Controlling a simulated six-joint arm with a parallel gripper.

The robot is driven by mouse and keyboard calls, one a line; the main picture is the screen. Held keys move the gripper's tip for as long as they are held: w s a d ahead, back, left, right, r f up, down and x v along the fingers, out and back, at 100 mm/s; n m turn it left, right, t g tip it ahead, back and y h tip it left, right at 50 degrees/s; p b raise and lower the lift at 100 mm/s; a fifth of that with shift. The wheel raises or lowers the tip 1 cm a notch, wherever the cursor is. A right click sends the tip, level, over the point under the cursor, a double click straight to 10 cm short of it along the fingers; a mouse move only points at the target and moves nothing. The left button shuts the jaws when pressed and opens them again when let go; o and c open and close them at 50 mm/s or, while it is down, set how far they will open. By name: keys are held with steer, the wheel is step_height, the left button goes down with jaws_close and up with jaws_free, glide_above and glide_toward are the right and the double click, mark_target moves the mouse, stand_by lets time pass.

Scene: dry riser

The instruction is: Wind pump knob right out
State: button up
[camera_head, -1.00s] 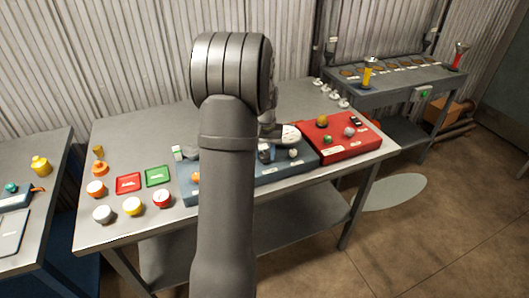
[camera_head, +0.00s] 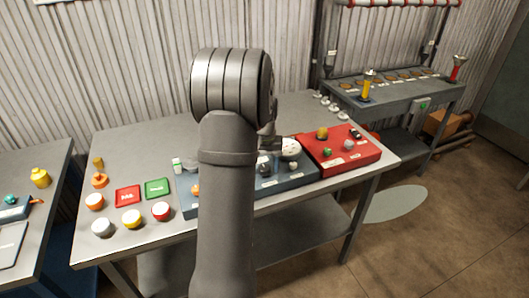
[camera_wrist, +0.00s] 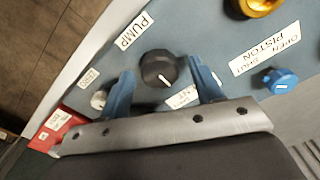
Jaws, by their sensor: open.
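The pump knob (camera_wrist: 157,69) is round and black with a white pointer line. It sits on the blue-grey panel (camera_wrist: 205,25) beside a white label (camera_wrist: 134,31) reading PUMP. My gripper (camera_wrist: 161,68) is open, its two blue fingers on either side of the knob in the wrist view. Small gaps show between fingers and knob; I cannot tell whether the fingertips reach down to its level. In the head view my own arm hides much of the blue-grey panel (camera_head: 290,182), and the gripper there is mostly hidden.
A blue knob (camera_wrist: 281,81) by an OPEN PISTON SHUT label and a yellow-orange knob (camera_wrist: 258,4) share the panel. A small pale knob (camera_wrist: 99,100) lies on the other side. A red box (camera_head: 365,153) adjoins the panel. Several coloured knobs stand left on the grey table (camera_head: 115,165).

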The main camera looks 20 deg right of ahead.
step_height(320, 180, up, 17)
stand_by(0.4)
stand_by(0.4)
step_height(320, 180, down, 17)
steer(key=shift+f, duration=0.15)
stand_by(0.4)
steer(key=m, duration=0.3)
steer(key=shift+m, duration=0.4)
steer(key=m, duration=0.3)
steer(key=shift+m, duration=0.4)
steer(key=m, duration=0.3)
steer(key=shift+m, duration=2.2)
